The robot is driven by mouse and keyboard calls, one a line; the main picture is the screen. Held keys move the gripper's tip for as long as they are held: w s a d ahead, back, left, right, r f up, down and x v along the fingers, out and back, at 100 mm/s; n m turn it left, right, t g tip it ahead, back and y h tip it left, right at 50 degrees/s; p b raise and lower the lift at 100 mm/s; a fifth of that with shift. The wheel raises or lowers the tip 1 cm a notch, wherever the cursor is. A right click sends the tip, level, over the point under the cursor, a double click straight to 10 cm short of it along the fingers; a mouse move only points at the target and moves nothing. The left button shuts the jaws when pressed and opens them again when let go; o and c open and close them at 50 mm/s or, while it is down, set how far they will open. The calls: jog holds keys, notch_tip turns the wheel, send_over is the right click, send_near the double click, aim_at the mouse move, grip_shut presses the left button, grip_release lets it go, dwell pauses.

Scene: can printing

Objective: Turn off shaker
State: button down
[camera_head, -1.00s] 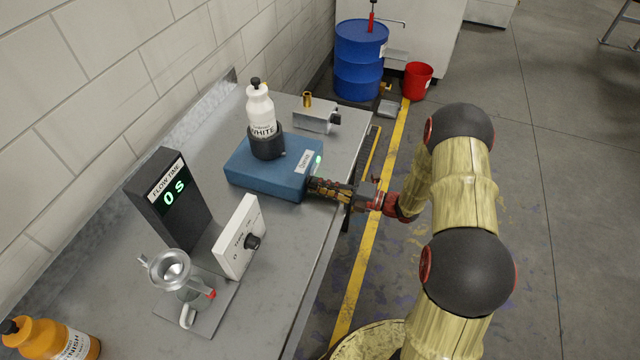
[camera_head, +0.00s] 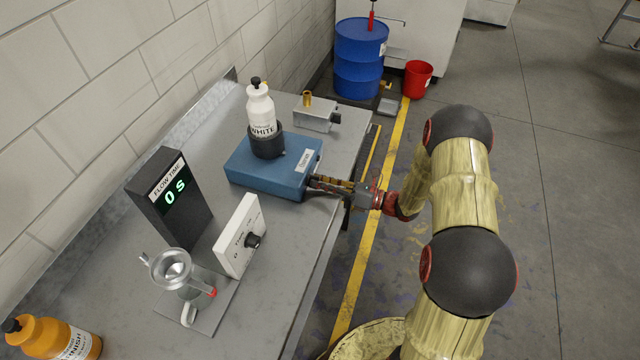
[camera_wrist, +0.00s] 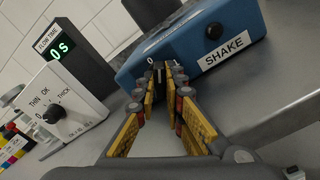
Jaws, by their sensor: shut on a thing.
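The shaker is a blue box (camera_head: 262,178) on the bench, with a white bottle (camera_head: 261,108) marked WHITE upright in its black holder (camera_head: 266,142). My gripper (camera_head: 314,182) reaches in from the right to the shaker's front face. In the wrist view, the fingertips (camera_wrist: 159,72) are shut on a dark knob on the blue face, just beside a "0" mark. The fingers mostly hide this knob. No green light shows on the shaker.
A white dial panel (camera_head: 238,240), a black flow-time display (camera_head: 168,200) reading 0 S and a metal cup stand (camera_head: 175,270) are nearer on the bench. A grey metal device (camera_head: 314,115) stands behind the shaker. An orange bottle (camera_head: 55,342) is at the lower left.

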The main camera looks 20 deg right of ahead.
jog(key=n+b, duration=0.1)
jog(key=n, duration=0.5)
jog(key=shift+f+b, duration=0.15)
jog(key=shift+b, duration=0.25)
jog(key=shift+n, duration=0.4)
jog(key=c, duration=2.2)
grip_release()
jog(key=shift+o, duration=0.2)
jog(key=v, duration=1.2)
